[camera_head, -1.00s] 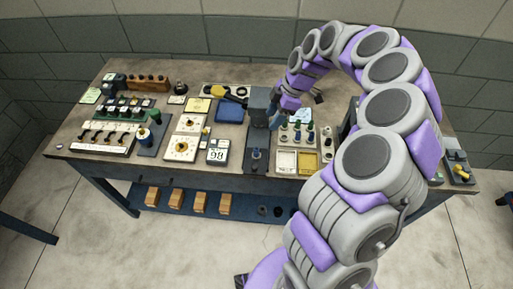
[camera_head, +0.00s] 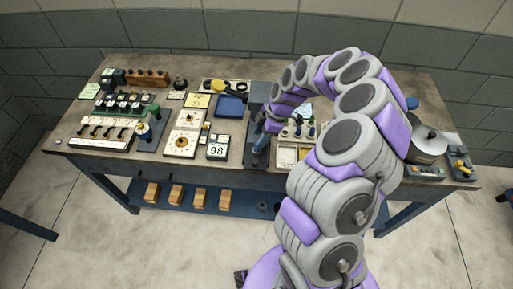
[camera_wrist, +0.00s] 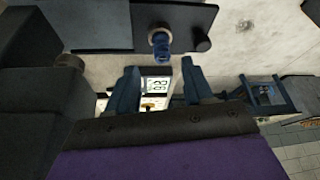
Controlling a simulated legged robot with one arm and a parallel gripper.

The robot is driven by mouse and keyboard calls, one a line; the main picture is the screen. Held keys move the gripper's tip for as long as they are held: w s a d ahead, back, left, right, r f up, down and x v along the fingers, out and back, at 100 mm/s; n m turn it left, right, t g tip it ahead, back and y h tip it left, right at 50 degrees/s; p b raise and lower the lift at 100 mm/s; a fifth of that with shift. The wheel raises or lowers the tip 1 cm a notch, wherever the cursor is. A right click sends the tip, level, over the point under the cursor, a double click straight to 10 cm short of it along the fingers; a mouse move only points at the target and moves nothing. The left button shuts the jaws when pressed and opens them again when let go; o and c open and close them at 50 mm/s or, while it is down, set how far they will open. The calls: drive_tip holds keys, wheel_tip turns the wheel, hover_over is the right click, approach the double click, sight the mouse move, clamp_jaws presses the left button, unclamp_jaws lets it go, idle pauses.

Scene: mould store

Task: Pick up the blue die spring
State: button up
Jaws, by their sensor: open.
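A small blue spring-like coil (camera_wrist: 161,43) with a paler centre stands on a dark plate (camera_wrist: 105,30) in the wrist view. My gripper (camera_wrist: 160,67) is open, with its two dark blue fingers spread on either side of the line to the coil. The coil is just beyond the fingertips, not between them. In the head view my gripper (camera_head: 259,140) is low over the dark stand near the front edge of the bench; the coil cannot be made out there.
The wooden bench (camera_head: 90,165) is crowded. Left of my gripper are a number card (camera_head: 216,149), dial plates (camera_head: 181,144) and a blue tray (camera_head: 230,106). A grey metal pot (camera_head: 427,146) stands at the right. Wooden blocks (camera_head: 176,193) lie on the lower shelf.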

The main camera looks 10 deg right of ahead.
drive_tip(key=x, duration=0.5)
drive_tip(key=shift+s+d+f+b, duration=0.15)
drive_tip(key=shift+d+b, duration=0.05)
drive_tip(key=shift+b, duration=0.1)
drive_tip(key=shift+c, duration=0.4)
clamp_jaws()
